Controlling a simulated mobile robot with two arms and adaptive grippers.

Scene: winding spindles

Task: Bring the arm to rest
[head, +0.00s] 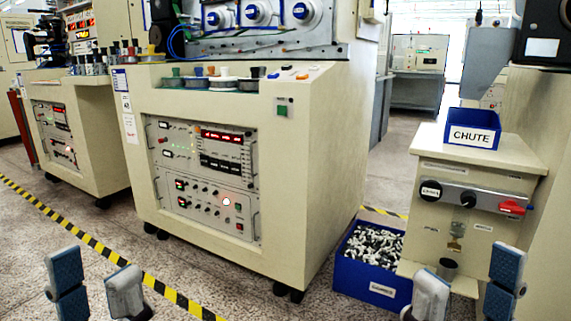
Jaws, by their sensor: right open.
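My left gripper (93,265) shows at the bottom left of the head view. Its two fingers stand apart with nothing between them, over the speckled floor beside the striped tape. My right gripper (470,268) shows at the bottom right, in front of the small cream cabinet. Its fingers are also apart, and no object is seen held between them. Only the finger ends of both grippers are in view; both arms are out of the picture.
A large cream machine (320,150) with a control panel stands in the middle. A blue bin (370,285) of black and white pieces sits on the floor beside the cabinet (480,165). A blue CHUTE box (473,127) stands on top. Yellow-black tape (105,255) crosses open floor at left.

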